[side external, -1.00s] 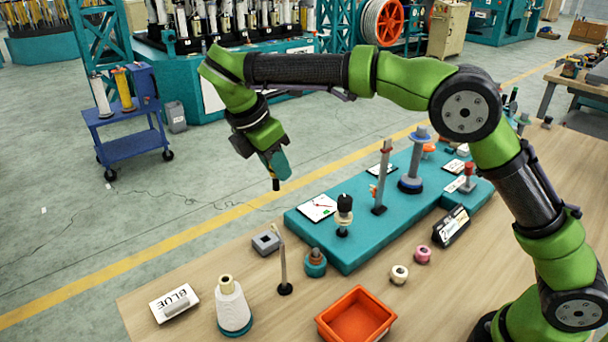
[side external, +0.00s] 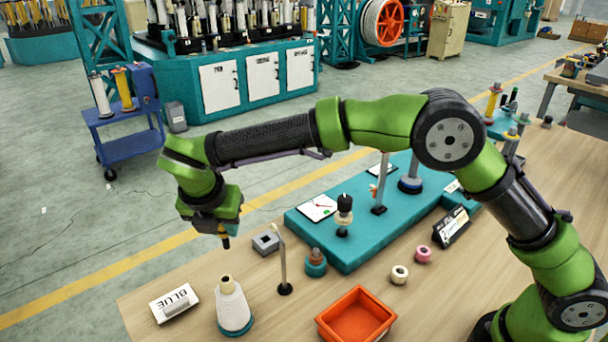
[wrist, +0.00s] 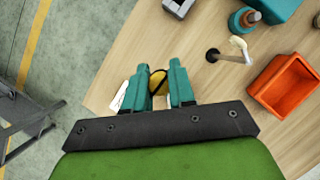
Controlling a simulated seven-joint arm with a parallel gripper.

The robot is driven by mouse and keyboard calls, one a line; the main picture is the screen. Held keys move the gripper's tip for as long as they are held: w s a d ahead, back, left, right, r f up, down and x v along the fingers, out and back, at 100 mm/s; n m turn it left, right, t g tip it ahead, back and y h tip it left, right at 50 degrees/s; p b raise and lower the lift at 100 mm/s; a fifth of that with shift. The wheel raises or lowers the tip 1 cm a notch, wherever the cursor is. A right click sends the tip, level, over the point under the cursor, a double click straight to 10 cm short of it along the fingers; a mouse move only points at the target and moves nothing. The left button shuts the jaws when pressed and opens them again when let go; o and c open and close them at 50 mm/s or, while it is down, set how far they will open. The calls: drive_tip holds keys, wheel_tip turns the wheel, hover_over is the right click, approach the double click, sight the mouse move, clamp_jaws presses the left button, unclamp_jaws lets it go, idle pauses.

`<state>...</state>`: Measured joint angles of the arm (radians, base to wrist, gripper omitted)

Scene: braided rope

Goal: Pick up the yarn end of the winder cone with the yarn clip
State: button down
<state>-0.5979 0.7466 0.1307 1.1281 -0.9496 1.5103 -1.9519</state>
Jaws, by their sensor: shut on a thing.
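The winder cone (side external: 233,308) is white, with a tan top and a teal base. It stands upright on the wooden table at the front left. My gripper (side external: 222,230) is above and slightly behind the cone, apart from it, pointing down. It is shut on the yarn clip (side external: 226,243), whose small dark tip shows below the fingers. In the wrist view, a yellow patch with a dark line shows between the teal fingers of my gripper (wrist: 158,70); I cannot tell clip from cone there. The yarn end is too small to make out.
A grey square block (side external: 266,242) and a teal fixture board (side external: 345,250) lie behind.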

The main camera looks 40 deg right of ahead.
wheel_tip(320, 180, down, 2)
drive_tip(key=shift+f, duration=0.15)
drive_tip(key=shift+s+f, duration=0.1)
drive_tip(key=shift+s+a+f, duration=0.55)
drive_tip(key=shift+s+f, duration=0.15)
drive_tip(key=shift+s, duration=0.2)
drive_tip(key=shift+s+a+f, duration=0.55)
drive_tip(key=shift+s+f, duration=0.1)
drive_tip(key=shift+s, duration=0.2)
drive_tip(key=shift+w+d+r, duration=0.35)
drive_tip(key=shift+w+r, duration=0.25)
drive_tip(key=shift+r, duration=0.05)
drive_tip(key=shift+w+d+r, duration=0.3)
drive_tip(key=shift+w+r, duration=0.25)
drive_tip(key=shift+r, duration=0.15)
drive_tip(key=shift+w+d+r, duration=0.35)
drive_tip(key=shift+w+r, duration=0.25)
drive_tip(key=shift+r, duration=0.05)
